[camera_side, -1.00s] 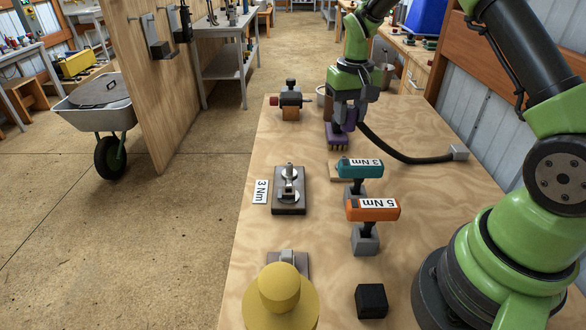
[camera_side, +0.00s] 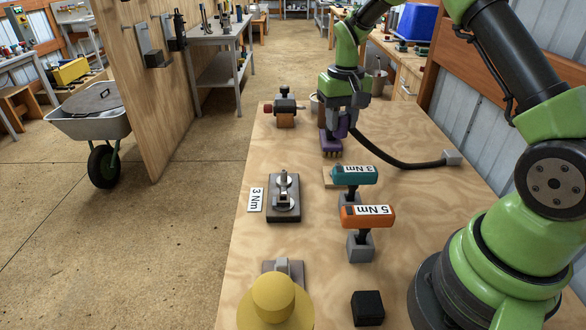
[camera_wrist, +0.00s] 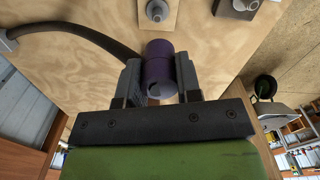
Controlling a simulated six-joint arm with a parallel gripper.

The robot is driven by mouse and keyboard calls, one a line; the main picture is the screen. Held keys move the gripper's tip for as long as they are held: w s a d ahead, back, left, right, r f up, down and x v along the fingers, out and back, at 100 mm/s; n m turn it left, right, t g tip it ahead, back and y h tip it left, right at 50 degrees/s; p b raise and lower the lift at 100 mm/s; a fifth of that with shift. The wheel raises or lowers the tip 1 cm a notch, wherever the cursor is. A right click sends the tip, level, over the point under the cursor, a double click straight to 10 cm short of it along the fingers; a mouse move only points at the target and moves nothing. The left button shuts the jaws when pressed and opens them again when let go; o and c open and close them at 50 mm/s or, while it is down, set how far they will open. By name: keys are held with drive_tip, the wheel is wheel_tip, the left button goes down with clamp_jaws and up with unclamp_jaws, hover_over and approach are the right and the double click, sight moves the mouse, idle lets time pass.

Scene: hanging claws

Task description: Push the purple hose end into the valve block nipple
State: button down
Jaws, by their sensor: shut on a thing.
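My gripper (camera_wrist: 160,82) is shut on the purple hose end (camera_wrist: 159,62), which sits between its two grey fingers. The side view shows the purple end (camera_side: 330,143) low over the bench, its toothed lower edge toward the bench; any gap beneath is unclear. A black hose (camera_side: 395,160) runs from it to a grey block on the right. A grey round fitting on a pale board (camera_wrist: 157,10) lies ahead of the hose end in the wrist view, apart from it; it may be the valve block nipple, but I cannot tell. The teal driver partly hides this board in the side view.
The teal driver (camera_side: 354,175) and orange driver (camera_side: 368,216) stand in front of the gripper. A dark clamp block (camera_side: 284,210) is left of them. A dark fixture with a red knob (camera_side: 285,106) is behind left. A yellow hat (camera_side: 275,305) is at the front.

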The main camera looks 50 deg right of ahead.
wheel_tip(320, 180, up, 6)
hover_over(283, 170)
drive_tip(key=shift+r, duration=0.1)
drive_tip(key=shift+s, duration=0.1)
drive_tip(key=shift+f, duration=5.9)
drive_tip(key=shift+f, duration=0.15)
drive_tip(key=shift+f, duration=1.65)
drive_tip(key=c, duration=0.7)
unclamp_jaws()
